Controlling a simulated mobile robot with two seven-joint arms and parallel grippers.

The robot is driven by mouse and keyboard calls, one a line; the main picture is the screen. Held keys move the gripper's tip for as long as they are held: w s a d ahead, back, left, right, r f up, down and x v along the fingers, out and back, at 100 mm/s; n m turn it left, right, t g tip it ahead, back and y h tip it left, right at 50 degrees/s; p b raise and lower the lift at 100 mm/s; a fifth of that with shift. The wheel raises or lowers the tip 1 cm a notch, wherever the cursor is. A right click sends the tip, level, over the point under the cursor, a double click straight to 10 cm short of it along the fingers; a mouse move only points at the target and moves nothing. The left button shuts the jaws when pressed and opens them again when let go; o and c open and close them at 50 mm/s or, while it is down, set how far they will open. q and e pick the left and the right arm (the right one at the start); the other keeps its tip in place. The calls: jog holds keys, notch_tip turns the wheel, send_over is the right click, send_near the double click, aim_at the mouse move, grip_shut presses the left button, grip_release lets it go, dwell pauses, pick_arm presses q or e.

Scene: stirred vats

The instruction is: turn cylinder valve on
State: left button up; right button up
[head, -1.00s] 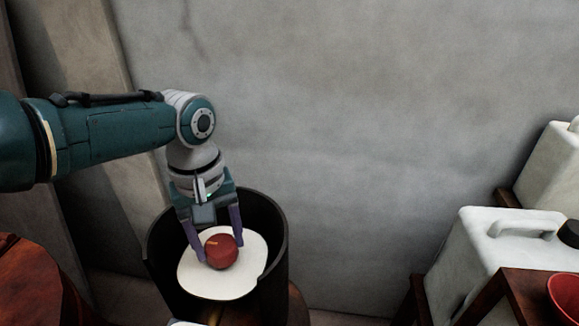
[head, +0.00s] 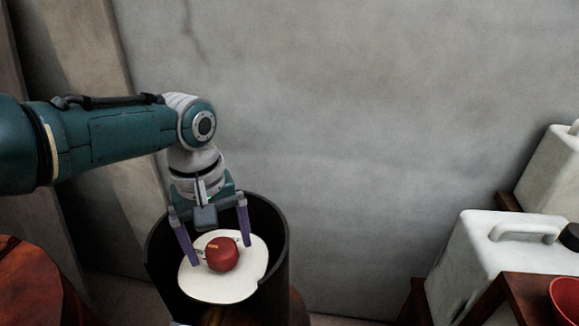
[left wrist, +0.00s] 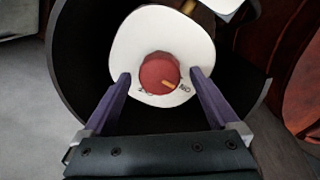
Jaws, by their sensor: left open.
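The cylinder valve is a red round knob (head: 221,254) with an orange mark. It sits over a white plate (head: 250,281) inside a dark open-fronted collar (head: 278,238). In the left wrist view the red knob (left wrist: 159,73) lies ahead of the fingers, its orange mark toward the lower right, near small dark lettering on the white plate (left wrist: 133,38). My left gripper (head: 221,254) is open, with one purple finger on each side of the knob and a gap to it on both sides. It also shows in the left wrist view (left wrist: 160,76). My right gripper is not in view.
A grey wall (head: 380,120) stands behind. White canisters (head: 480,262), a brown wooden stand (head: 530,300) and a red bowl (head: 566,298) are at the right. A rusty red rounded thing (head: 35,285) is at the lower left.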

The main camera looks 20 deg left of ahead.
aim_at(217, 247)
pick_arm(q)
notch_tip(217, 247, up, 9)
jog(key=shift+s+a+f+p, duration=0.1)
jog(key=shift+a+p, duration=0.05)
jog(key=shift+p, duration=0.95)
jog(key=shift+r, duration=0.5)
